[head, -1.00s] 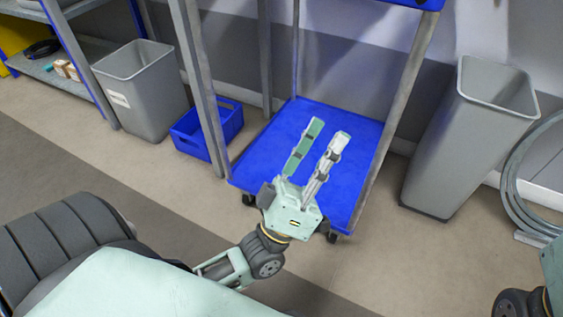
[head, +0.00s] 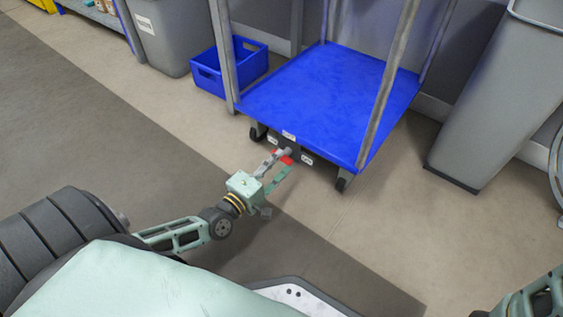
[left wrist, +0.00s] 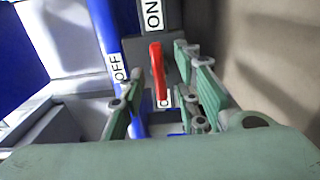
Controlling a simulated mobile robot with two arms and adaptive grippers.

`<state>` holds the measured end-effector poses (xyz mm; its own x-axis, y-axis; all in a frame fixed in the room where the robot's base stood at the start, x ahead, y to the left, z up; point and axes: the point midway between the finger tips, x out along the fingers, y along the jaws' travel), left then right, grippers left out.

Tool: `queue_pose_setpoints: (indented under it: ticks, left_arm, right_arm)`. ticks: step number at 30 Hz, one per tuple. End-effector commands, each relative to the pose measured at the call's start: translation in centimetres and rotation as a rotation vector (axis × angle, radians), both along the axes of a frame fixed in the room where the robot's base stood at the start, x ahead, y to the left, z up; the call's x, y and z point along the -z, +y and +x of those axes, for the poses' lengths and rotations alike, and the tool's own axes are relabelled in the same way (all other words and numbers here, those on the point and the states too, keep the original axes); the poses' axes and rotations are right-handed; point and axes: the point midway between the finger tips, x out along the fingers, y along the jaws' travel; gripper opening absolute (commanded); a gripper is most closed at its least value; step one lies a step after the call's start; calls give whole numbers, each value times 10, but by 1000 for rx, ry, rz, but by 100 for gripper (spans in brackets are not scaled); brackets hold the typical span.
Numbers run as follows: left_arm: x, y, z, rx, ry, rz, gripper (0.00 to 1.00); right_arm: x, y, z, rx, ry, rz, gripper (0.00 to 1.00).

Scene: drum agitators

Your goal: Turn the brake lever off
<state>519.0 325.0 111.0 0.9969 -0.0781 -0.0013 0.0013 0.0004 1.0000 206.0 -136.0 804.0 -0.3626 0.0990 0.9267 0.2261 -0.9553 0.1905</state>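The brake lever (head: 284,156) is a small red handle on a dark plate under the front edge of the blue cart platform (head: 330,95). In the left wrist view the red lever (left wrist: 158,75) stands between the two fingers, on a dark plate with an ON label (left wrist: 153,14) above it and an OFF label (left wrist: 118,67) to its left. My left gripper (head: 281,163) is open, with its fingers on either side of the lever. No clear grip on the lever shows. My right gripper is out of view.
A blue crate (head: 229,67) stands left of the cart. A grey bin (head: 500,95) stands to the right, another grey bin (head: 170,38) at the back left. The cart has grey posts (head: 388,90) and dark casters. The floor in front is clear.

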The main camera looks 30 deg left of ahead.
Motion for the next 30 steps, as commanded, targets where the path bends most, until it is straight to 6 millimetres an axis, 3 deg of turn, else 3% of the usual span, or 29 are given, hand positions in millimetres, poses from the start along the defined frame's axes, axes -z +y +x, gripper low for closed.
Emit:
queue_pose_setpoints:
  ticks: [6, 15, 25, 30]
  left_arm:
    - [1, -2, 23, -1, -1, -2, 30]
    - [0, -3, 26, 0, -1, 0, 30]
    - [0, -3, 26, 0, -1, 0, 2]
    - [0, -3, 25, 0, -1, 0, 0]
  right_arm:
    - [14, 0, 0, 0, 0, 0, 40]
    - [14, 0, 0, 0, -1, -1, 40]
    - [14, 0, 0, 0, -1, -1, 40]
    - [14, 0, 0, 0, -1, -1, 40]
